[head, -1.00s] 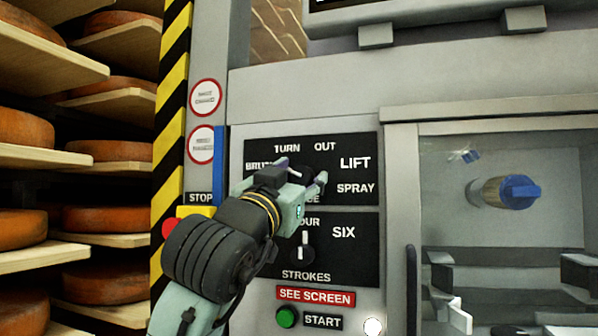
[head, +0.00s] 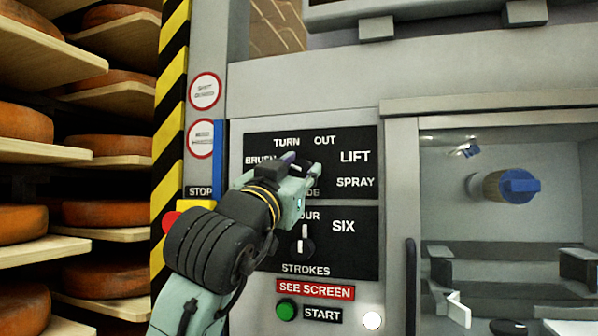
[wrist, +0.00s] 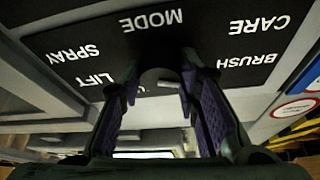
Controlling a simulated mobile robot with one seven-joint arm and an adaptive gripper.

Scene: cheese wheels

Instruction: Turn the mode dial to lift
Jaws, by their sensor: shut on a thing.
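The mode dial (wrist: 158,76) is a dark knob on the black upper label panel. In the wrist view it sits between my two fingers, with MODE printed beyond it. My gripper (head: 302,166) is shut on the dial, and its purple-lined fingers also show in the wrist view (wrist: 160,90). In the head view the fingers and hand hide most of the dial, so I cannot tell which word it points to. The LIFT label (head: 355,157) is to the right of the dial, above SPRAY (head: 355,182). TURN and OUT are above, and BRUSH is to the left.
Below is the strokes dial (head: 303,246), then the green start button (head: 286,311). A red stop button (head: 172,222) is left of my arm. A glazed door (head: 440,200) is at the right. Shelves of cheese wheels (head: 110,217) stand at the far left.

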